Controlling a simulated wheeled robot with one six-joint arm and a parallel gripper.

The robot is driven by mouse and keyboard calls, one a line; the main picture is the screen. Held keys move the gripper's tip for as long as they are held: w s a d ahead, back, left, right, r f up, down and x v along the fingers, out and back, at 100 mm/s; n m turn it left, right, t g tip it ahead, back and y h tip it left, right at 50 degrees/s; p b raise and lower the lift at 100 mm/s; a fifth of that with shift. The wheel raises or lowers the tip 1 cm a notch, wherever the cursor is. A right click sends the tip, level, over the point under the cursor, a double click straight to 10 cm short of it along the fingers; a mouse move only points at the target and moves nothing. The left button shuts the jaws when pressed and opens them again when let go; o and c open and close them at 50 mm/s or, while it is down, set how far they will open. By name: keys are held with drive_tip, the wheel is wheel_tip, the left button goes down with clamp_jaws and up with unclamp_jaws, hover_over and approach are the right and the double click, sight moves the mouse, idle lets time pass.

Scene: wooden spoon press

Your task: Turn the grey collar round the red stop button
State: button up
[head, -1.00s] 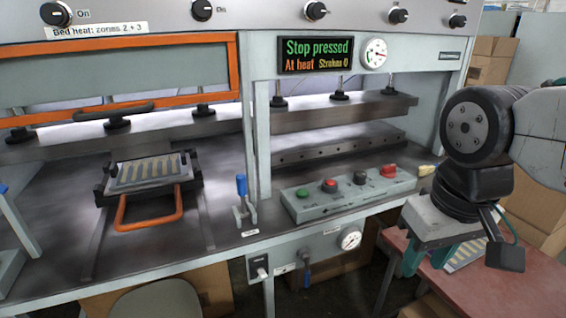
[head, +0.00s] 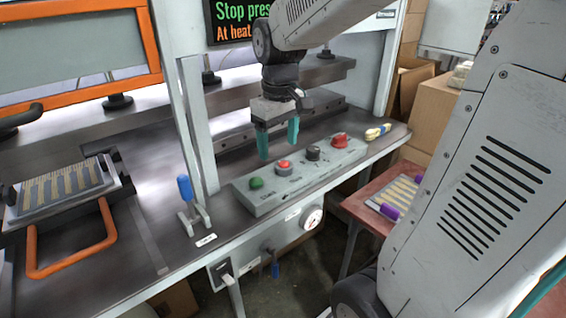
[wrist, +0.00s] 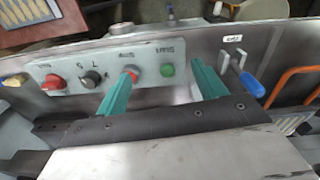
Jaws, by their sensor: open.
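The red stop button (head: 284,163) sits second from the left on the sloped grey control box. Its grey collar (head: 284,171) rings its base. My gripper (head: 278,152) is open and empty, pointing down above and behind the box, apart from the collar. In the wrist view the left finger's tip overlaps part of the red button (wrist: 131,68), while the green button (wrist: 167,69) shows between the fingers (wrist: 163,70). Part of the collar is hidden there.
The box (head: 245,198) also carries a green button (head: 256,183), a black knob (head: 313,152) and a larger red knob (head: 339,140). A blue-handled lever (head: 185,188) stands to its left. Yellowish gloves (head: 377,131) lie to its right. The display (head: 235,22) reads "Stop pres…", cut off by my arm.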

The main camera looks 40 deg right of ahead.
drive_tip(key=n, duration=0.1)
hover_over(285, 163)
drive_tip(key=shift+g, duration=0.3)
drive_tip(key=f, duration=0.7)
drive_tip(key=shift+s+a+f, duration=0.1)
drive_tip(key=shift+a, duration=0.1)
wheel_tip(285, 163, down, 7)
drive_tip(key=shift+d+r, duration=0.15)
drive_tip(key=shift+f, duration=0.65)
drive_tip(key=c, duration=1)
